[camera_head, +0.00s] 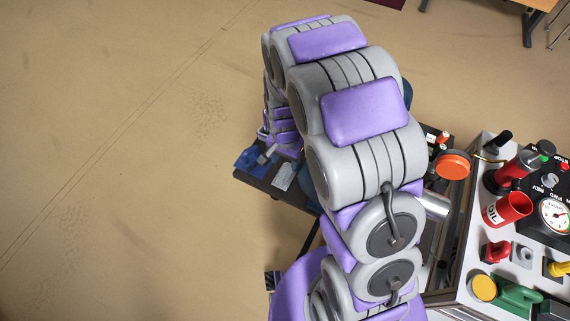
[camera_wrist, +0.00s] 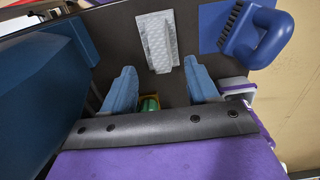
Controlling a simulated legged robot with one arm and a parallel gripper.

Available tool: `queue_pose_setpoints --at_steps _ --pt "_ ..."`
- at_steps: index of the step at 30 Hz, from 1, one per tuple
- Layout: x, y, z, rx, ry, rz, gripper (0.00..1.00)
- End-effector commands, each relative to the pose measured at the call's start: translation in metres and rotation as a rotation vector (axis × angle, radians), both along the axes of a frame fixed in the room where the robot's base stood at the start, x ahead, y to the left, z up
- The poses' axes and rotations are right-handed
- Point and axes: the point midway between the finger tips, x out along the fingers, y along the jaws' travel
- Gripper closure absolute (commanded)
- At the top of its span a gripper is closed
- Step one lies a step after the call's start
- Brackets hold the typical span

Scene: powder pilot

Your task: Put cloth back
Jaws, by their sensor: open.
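The pale grey-white cloth (camera_wrist: 158,42) lies on the dark tabletop (camera_wrist: 115,30), just ahead of my gripper in the wrist view. It has a raised fold along its middle. In the head view it shows as a small pale patch (camera_head: 284,176) on the dark side table (camera_head: 252,174). My gripper (camera_wrist: 161,78) is open above the table, its two blue fingers apart and nothing held between them. The cloth lies beyond the fingertips, roughly centred between them. In the head view my arm hides most of the gripper.
A blue-handled brush (camera_wrist: 258,35) rests on a blue mat (camera_wrist: 212,28) right of the cloth. A small green item (camera_wrist: 149,104) shows below, between the fingers. A machine panel (camera_head: 545,200) with a red oil can (camera_head: 507,210) stands at right. The floor (camera_head: 110,160) at left is clear.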

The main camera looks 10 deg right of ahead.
Motion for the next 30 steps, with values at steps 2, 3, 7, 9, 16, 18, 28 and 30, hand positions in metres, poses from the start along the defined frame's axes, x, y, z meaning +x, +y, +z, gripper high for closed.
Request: queue_pose_setpoints --at_steps 2,3,7,9,16,18,28,30 --pt "0.001 0.000 0.021 0.001 -0.004 0.000 0.41" --pt "0.001 0.000 0.029 0.000 -0.005 0.000 0.41" --pt "0.001 0.000 0.049 -0.001 -0.001 0.001 0.41" --pt "0.000 0.000 0.056 -0.001 0.000 0.001 0.41" --pt "0.001 0.000 0.061 -0.001 0.001 0.001 0.41" --pt "0.000 0.000 0.060 -0.001 0.001 0.001 0.41" --pt "0.000 0.000 0.060 -0.001 0.001 0.001 0.41" --pt "0.000 0.000 0.060 -0.001 0.001 0.001 0.41"
